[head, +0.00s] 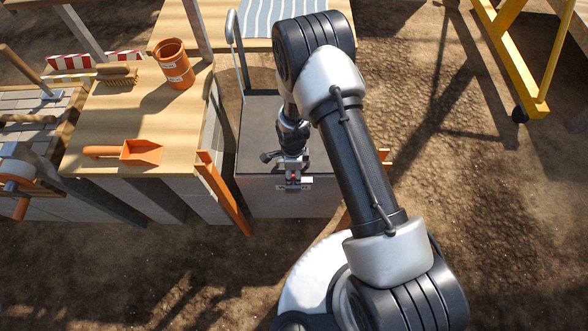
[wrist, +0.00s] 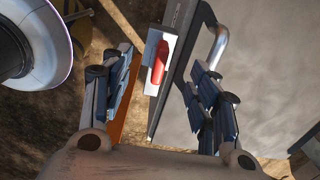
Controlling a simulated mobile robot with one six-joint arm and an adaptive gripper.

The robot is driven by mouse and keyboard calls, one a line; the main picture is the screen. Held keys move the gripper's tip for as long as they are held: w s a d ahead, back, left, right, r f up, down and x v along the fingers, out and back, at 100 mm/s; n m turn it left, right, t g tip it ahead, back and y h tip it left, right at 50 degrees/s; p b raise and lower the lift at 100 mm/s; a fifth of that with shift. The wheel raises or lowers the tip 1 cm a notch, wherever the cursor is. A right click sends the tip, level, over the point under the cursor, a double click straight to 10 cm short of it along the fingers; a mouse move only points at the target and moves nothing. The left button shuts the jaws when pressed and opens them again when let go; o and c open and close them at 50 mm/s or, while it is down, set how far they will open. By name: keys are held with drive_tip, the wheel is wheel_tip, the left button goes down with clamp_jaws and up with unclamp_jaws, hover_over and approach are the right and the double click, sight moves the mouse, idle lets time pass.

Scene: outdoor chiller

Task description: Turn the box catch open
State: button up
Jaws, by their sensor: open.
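The box (head: 262,125) is grey with a flat dark lid and stands on the ground in the head view. Its catch, with a red lever (wrist: 160,62) on a pale plate (wrist: 151,81), is on the front face near the lid edge. In the head view the catch (head: 293,178) shows small, just below my gripper (head: 290,162). In the wrist view the two fingers of my gripper (wrist: 160,68) are spread wide and empty. The red lever appears between the fingertips, apart from both. I cannot tell how far it lies beyond them.
A wooden table (head: 120,115) on the left holds an orange scoop (head: 135,152), a brush (head: 117,75) and an orange pot (head: 174,64). An orange plank (head: 222,192) leans between table and box. A yellow wheeled frame (head: 520,60) stands at upper right.

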sight(293, 175)
wheel_tip(293, 175, up, 4)
drive_tip(key=shift+f+p, duration=0.1)
drive_tip(key=shift+p, duration=0.85)
drive_tip(key=shift+f, duration=0.1)
wheel_tip(293, 175, up, 12)
